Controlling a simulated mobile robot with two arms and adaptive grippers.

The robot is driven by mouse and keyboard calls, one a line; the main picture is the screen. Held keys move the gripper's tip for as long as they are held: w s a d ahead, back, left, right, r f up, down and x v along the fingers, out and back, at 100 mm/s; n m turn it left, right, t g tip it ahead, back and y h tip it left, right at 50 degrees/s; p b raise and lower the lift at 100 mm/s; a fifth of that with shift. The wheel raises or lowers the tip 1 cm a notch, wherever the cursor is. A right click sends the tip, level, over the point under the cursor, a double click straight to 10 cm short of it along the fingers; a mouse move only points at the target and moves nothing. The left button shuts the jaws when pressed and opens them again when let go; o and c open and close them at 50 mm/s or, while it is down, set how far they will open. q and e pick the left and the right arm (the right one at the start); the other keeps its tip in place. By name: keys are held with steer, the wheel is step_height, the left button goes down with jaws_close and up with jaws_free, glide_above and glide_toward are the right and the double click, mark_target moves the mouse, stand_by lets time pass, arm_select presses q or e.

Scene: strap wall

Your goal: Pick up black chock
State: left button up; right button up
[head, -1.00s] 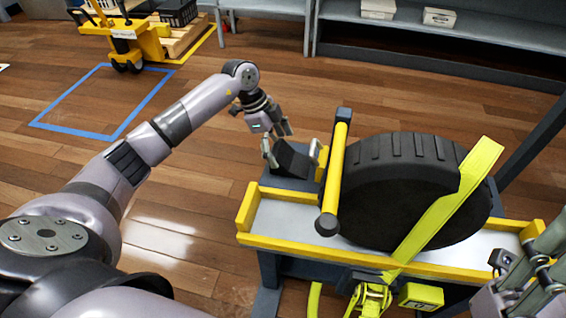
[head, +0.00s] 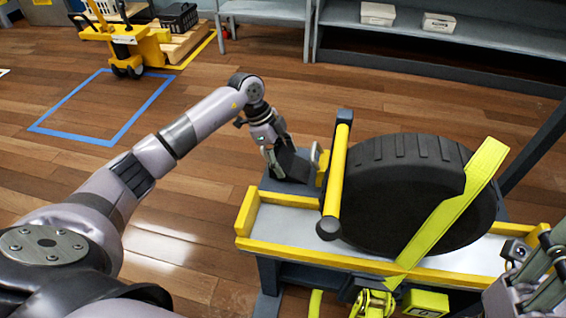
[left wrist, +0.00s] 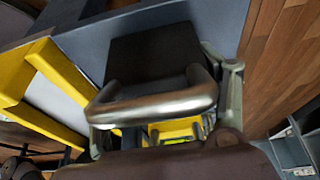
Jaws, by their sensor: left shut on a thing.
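The black chock (head: 293,165) sits on the grey plate at the left end of the wheel stand. In the left wrist view the chock (left wrist: 150,55) shows a dark block with a rounded metal handle (left wrist: 165,105) at its near side. My left gripper (head: 281,160) is down at the chock, shut on it. One finger (left wrist: 230,95) shows along its right side in the wrist view; the other side is partly hidden. The chock still appears to rest on the plate. My right gripper (head: 520,280) is at the lower right; its jaws are unclear.
A large black wheel (head: 405,190) stands on the yellow-edged stand (head: 290,225), under a yellow strap (head: 450,215). A yellow bar (head: 336,175) rises just right of the chock. A yellow pallet truck (head: 125,45) is at the back left. Open wooden floor lies left of the stand.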

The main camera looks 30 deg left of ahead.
arm_select(q)
steer(key=c, duration=0.7)
